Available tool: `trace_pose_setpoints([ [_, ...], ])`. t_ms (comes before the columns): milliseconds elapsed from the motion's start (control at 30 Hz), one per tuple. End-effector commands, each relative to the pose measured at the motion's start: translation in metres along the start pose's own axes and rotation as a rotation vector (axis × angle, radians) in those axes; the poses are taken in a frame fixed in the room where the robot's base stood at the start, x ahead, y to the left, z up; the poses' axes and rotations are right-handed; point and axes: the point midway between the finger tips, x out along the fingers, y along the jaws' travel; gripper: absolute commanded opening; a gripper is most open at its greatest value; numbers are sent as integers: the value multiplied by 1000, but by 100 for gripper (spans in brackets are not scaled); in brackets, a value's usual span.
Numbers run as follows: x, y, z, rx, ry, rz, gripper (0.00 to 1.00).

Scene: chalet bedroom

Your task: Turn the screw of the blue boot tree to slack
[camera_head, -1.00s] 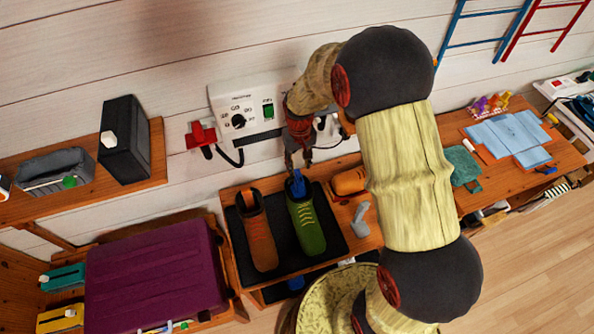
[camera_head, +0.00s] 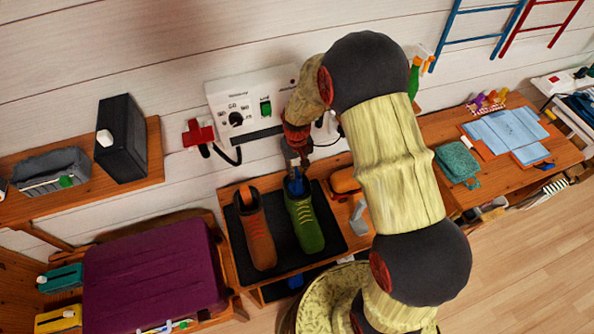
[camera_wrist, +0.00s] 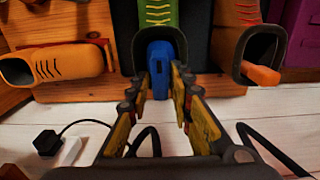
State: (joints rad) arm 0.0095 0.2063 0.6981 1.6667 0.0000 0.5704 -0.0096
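The blue boot tree (camera_head: 296,186) sits in the opening of the green boot (camera_head: 305,222), which lies on a dark mat. In the wrist view the blue tree's end (camera_wrist: 162,65) faces me, with a dark slot-like mark on it, below the green boot (camera_wrist: 158,14). My gripper (camera_head: 294,168) is right at this end. In the wrist view the two yellow-lined fingers (camera_wrist: 165,75) are apart, and blue shows between their tips. I cannot tell whether they touch it. The screw is not clearly distinguishable.
A brown boot (camera_head: 257,235) with an orange boot tree (camera_wrist: 261,75) stands beside the green one. An orange shoe (camera_head: 343,181) and a grey tool (camera_head: 358,217) lie on the other side. A white control panel (camera_head: 247,105) and cables are on the wall behind.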

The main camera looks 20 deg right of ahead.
Motion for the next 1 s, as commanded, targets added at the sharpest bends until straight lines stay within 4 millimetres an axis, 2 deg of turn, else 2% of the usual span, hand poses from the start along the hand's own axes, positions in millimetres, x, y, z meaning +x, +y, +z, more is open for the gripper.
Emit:
trace_pose_setpoints([
  [333, 0, 0, 0, 0, 0, 0, 0],
  [733, 0, 0, 0, -18, 0, 0, 0],
  [1000, 0, 0, 0, -146, 0, 0, 0],
])
